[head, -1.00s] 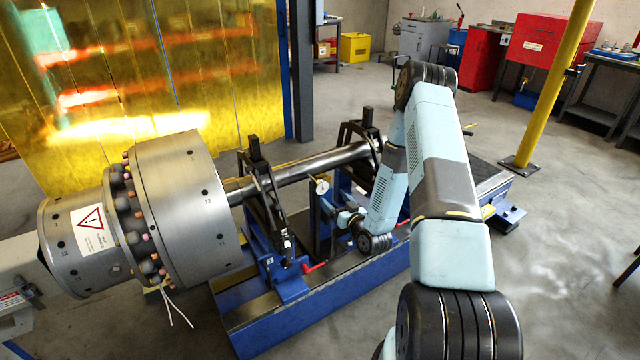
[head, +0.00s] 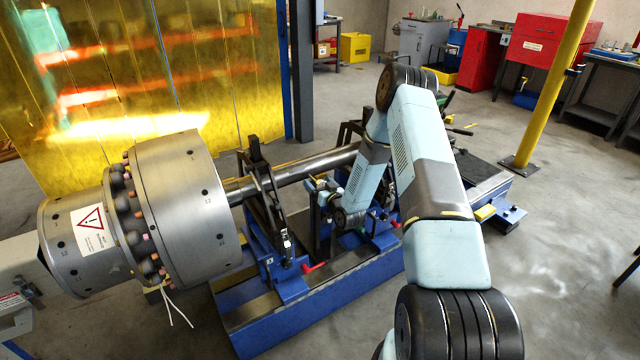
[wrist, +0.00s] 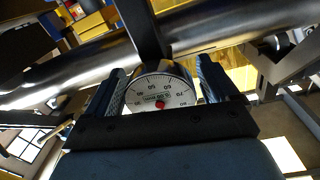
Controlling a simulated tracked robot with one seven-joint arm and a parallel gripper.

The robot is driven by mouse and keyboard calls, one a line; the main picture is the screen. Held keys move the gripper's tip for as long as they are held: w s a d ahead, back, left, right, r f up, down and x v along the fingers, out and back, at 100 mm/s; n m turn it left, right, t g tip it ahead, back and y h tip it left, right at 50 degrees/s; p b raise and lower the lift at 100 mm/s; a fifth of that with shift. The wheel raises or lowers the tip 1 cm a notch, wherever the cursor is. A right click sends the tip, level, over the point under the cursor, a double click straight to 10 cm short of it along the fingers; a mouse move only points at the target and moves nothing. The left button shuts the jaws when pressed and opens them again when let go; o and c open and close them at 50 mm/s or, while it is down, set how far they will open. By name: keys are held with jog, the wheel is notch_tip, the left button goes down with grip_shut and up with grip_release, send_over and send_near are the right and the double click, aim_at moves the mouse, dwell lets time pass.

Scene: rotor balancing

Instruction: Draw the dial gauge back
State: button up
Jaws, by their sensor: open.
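The dial gauge (wrist: 158,92) shows in the wrist view with its round white face, black numbers and red centre towards the camera. My gripper (wrist: 160,68) is open, with one ribbed finger on each side of the gauge. I cannot tell whether either finger touches it. Behind the gauge runs the shiny shaft (wrist: 75,72), with a dark upright bar in front of it. In the head view my arm's end is beside the shaft (head: 292,173), and it largely hides the gauge.
The large steel rotor (head: 190,205) fills the left. The shaft rests in black pedestals (head: 262,185) on a blue bed (head: 270,325). Red-handled clamps sit near the gauge.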

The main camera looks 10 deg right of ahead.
jog(key=shift+w+a, duration=0.1)
jog(key=shift+w, duration=0.3)
